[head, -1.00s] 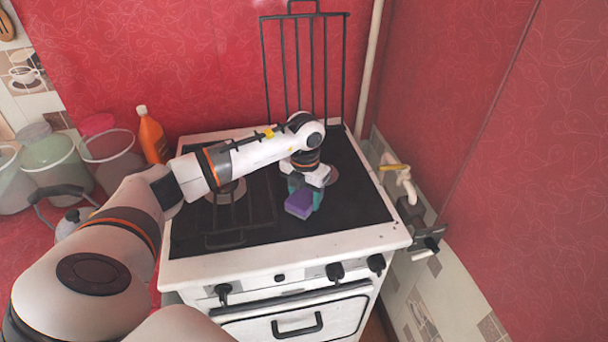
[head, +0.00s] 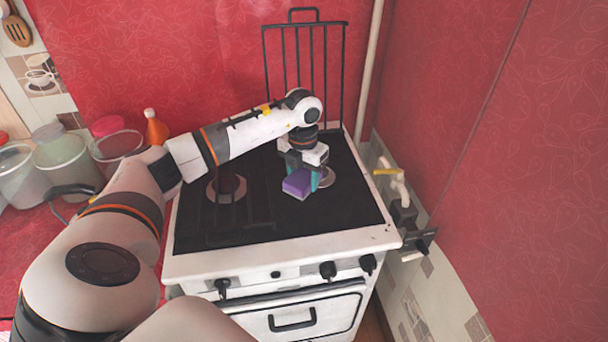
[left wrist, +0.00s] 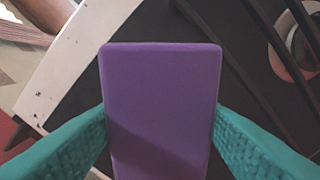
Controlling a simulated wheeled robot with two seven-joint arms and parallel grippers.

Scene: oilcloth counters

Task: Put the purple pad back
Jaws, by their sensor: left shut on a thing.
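The purple pad (head: 297,183) is a small block held over the black top of the white stove (head: 280,259). My left gripper (head: 304,182), with teal fingers, is shut on the pad. In the left wrist view the purple pad (left wrist: 162,110) fills the middle, with a teal finger pressed on each side. The stove's black top and white edge show behind it. I cannot tell whether the pad touches the stove top. My right gripper is not in view.
A black grate (head: 304,70) stands upright at the back of the stove. Clear containers (head: 66,160) and an orange bottle (head: 156,130) stand left of the stove. A pipe with a yellow-handled valve (head: 388,172) is on the right. The front of the stove top is clear.

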